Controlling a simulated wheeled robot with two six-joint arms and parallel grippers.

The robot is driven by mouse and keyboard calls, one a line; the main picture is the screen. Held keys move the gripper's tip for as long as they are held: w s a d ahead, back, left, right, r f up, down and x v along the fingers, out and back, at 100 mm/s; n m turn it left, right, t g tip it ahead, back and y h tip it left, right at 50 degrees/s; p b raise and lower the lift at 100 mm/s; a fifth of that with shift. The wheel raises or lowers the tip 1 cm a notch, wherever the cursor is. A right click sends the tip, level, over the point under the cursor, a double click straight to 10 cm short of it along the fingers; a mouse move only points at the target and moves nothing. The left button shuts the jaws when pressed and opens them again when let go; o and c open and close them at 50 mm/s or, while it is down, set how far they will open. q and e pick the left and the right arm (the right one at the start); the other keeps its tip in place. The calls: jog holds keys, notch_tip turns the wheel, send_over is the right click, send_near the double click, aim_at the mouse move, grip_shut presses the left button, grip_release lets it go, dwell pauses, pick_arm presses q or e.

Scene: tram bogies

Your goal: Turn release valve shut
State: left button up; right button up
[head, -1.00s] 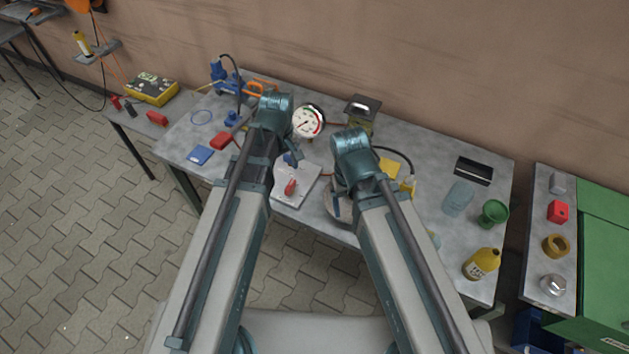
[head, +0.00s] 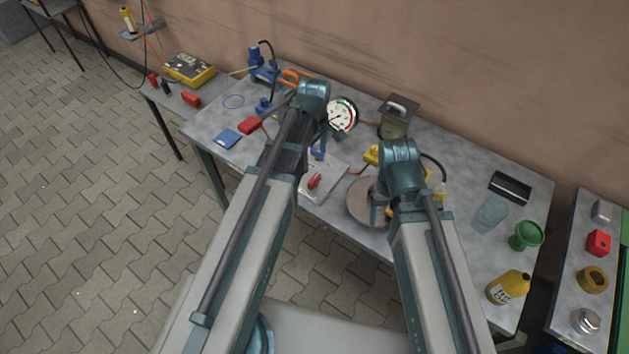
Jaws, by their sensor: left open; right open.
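A release valve is not plain to me; a red lever (head: 314,181) lies on a pale plate (head: 335,172) at the bench's front middle, and a blue hand pump (head: 262,70) stands at the back left. A round dial gauge (head: 343,116) stands just right of my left wrist. My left gripper (head: 318,150) hangs over the bench behind the red lever, mostly hidden by its arm; it is open. My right gripper (head: 378,208) is open over a round grey disc (head: 360,192). I see nothing held in either.
The bench's right side holds a black tray (head: 510,187), a green funnel (head: 525,236) and a yellow bottle (head: 509,287). A box with a handle (head: 396,117) stands at the back. A blue pad (head: 227,139) and red block (head: 250,124) lie left. Paved floor is clear at left.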

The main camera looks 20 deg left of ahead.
aim_at(314, 178)
pick_arm(q)
notch_tip(314, 178, down, 10)
jog(key=b, duration=0.9)
jog(key=shift+f, duration=0.2)
pick_arm(e)
notch_tip(314, 178, down, 10)
jog(key=shift+f, duration=0.25)
pick_arm(q)
jog(key=c, duration=1.4)
jog(key=shift+o, duration=0.2)
